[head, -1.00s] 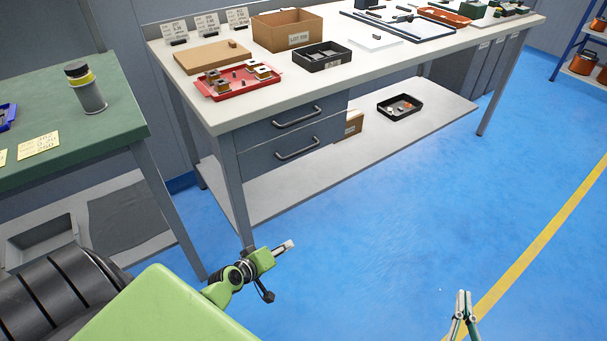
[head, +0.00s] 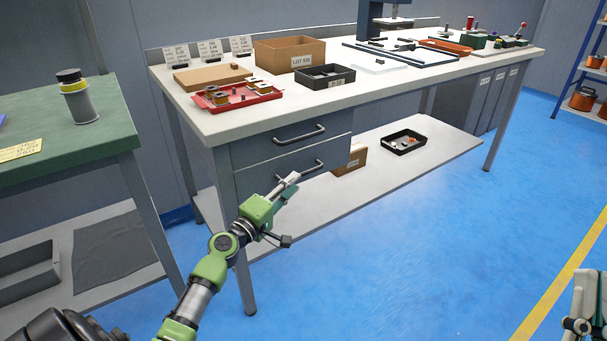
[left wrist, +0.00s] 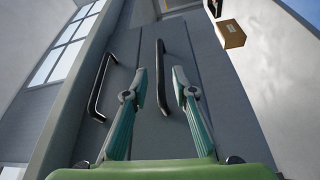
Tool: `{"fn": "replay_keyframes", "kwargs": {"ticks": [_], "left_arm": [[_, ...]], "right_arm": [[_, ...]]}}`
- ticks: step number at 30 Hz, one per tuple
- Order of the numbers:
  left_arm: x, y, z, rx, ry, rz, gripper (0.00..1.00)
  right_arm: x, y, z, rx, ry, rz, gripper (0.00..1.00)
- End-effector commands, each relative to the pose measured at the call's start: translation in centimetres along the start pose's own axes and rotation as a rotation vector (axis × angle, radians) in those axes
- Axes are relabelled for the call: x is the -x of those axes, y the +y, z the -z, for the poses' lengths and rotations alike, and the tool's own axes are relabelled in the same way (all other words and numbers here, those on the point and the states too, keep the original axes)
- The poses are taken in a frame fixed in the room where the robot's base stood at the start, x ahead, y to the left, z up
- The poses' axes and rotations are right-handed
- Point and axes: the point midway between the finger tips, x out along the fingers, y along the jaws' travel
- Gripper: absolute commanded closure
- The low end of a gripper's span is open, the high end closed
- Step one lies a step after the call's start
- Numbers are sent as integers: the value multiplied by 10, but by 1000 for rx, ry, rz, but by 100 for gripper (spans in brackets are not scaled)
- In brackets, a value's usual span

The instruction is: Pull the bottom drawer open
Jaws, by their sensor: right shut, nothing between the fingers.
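The grey bottom drawer (head: 253,180) sits under the white workbench and is shut. Its bar handle (head: 318,165) is partly hidden behind my left gripper (head: 291,186). In the left wrist view the bottom handle (left wrist: 161,70) appears between the spread fingers of my left gripper (left wrist: 161,75), lined up along them; I cannot tell how far ahead it is. The left gripper is open and holds nothing. The top drawer handle (head: 300,134) is above; it also shows in the left wrist view (left wrist: 97,90). My right gripper (head: 588,295) is shut and empty at the lower right, away from the bench.
The top drawer (head: 255,148) is also shut. A bench leg (head: 247,285) stands left of the drawers. A cardboard box (head: 350,162) and black tray (head: 404,142) lie on the lower shelf. A green table (head: 110,125) stands at left. Blue floor in front is clear.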

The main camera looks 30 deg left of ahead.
Motion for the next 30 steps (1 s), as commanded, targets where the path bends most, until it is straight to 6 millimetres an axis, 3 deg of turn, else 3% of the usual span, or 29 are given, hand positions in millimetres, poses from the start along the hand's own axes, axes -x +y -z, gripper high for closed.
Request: {"fn": "replay_keyframes", "kwargs": {"ticks": [3,9,23,26,30], "left_arm": [[-26,0,0,1,1,-2,75],[-53,-1,0,0,0,-1,75],[-64,-1,0,-1,0,2,75],[-64,-1,0,-1,0,2,100],[-63,-1,0,-1,0,2,100]], "right_arm": [[1,0,2,0,11,0,100],[2,-2,14,-3,70,3,100],[2,-2,21,-4,102,4,100],[2,-2,21,-4,102,4,100],[2,-2,21,-4,102,4,100]]}}
